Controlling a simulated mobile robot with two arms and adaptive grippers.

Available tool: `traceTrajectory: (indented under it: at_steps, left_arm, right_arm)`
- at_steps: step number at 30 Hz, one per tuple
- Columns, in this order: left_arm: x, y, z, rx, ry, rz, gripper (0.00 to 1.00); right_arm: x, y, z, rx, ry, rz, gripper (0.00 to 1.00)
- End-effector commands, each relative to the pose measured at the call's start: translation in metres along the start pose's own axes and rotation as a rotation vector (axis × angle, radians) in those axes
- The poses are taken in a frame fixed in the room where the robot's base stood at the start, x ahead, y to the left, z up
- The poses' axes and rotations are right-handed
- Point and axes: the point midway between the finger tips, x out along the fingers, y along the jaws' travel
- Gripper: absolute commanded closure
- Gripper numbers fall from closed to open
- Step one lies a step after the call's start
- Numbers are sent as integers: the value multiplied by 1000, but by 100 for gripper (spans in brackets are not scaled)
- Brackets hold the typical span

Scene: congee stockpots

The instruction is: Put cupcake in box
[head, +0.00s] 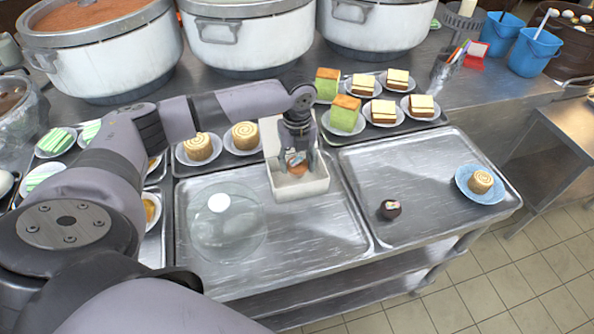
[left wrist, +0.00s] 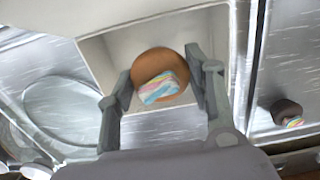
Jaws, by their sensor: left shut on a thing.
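A white open box (head: 312,188) stands on the metal tray near the middle of the counter. My left gripper (head: 298,163) points down into it and is shut on an orange-brown cupcake (head: 298,170). The cupcake's pastel striped top shows between the two fingers in the left wrist view (left wrist: 160,88), within the box walls (left wrist: 98,62). I cannot tell whether it touches the box floor. A second, dark cupcake (head: 390,210) with a small coloured top sits on the right tray; it also shows in the left wrist view (left wrist: 288,112). My right gripper is not in view.
A clear glass dome (head: 228,228) stands left of the box. A blue plate (head: 464,190) with a rolled cake is on the right tray (head: 425,165). Plated cakes (head: 383,112) and large stockpots (head: 250,42) stand behind. The right tray's middle is mostly clear.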

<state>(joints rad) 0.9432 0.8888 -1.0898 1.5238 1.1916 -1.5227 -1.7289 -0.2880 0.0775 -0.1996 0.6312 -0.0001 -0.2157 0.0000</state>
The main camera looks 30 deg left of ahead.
Motion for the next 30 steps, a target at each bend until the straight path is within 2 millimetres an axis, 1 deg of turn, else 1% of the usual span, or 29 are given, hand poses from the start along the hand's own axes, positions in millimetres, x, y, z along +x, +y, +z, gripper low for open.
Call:
traceTrajectory:
  at_steps: [2,4,6,9,13,20,21,30]
  left_arm:
    - [10,1,-1,0,3,4,79]
    - [21,1,-1,0,3,4,79]
    - [32,0,-1,0,2,3,79]
    - [40,0,0,-1,1,2,79]
    - [42,0,0,0,0,1,79]
    - [44,0,-1,0,1,2,79]
    - [44,0,0,0,0,1,51]
    - [44,0,0,0,0,1,32]
  right_arm:
    - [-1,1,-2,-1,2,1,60]
    - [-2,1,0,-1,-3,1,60]
    - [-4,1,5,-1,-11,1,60]
    - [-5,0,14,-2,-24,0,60]
    - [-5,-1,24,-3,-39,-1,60]
    - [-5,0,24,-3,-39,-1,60]
    - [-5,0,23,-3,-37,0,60]
    - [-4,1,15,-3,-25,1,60]
